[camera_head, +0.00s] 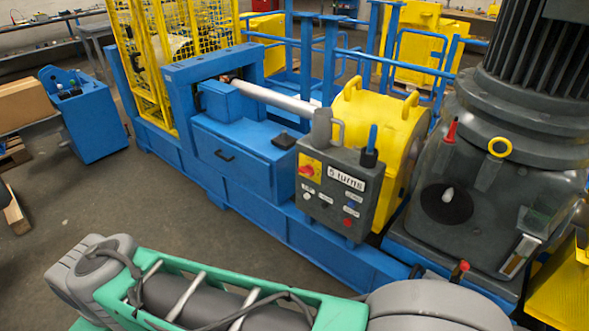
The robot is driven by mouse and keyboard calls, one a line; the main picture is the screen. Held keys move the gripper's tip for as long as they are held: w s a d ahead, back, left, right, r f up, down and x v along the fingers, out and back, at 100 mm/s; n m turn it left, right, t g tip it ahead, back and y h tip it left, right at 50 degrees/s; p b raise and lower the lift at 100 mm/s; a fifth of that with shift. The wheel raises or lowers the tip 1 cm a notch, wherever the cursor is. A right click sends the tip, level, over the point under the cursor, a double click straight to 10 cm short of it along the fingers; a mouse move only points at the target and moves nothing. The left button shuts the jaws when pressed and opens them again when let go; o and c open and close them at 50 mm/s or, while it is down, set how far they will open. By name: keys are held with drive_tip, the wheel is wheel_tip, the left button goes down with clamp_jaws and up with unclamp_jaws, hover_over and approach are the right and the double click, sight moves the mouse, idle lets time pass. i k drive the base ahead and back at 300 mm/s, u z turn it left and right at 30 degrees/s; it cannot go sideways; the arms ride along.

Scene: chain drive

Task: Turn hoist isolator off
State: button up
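A dark grey control box (338,192) stands in front of the yellow drum-shaped guard, at the middle right of the head view. On its upper left is a red rotary knob on a yellow plate (311,169), which looks like an isolator switch. Its exact setting is too small to read. No label that says hoist can be made out. A white plate marked "5 turns" (346,178) sits beside the knob. My gripper is not in view. Only my green and grey arm links show along the bottom, apart from the box in the picture.
A blue machine frame (240,155) runs behind the box. A yellow guard (402,130) and a large grey motor housing (490,150) stand to the right. A blue cabinet (88,120) is at left. Open grey floor (150,195) lies front left.

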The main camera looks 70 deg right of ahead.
sight(307, 171)
drive_tip(key=z, duration=0.55)
drive_tip(key=i, duration=1)
drive_tip(key=z, duration=0.75)
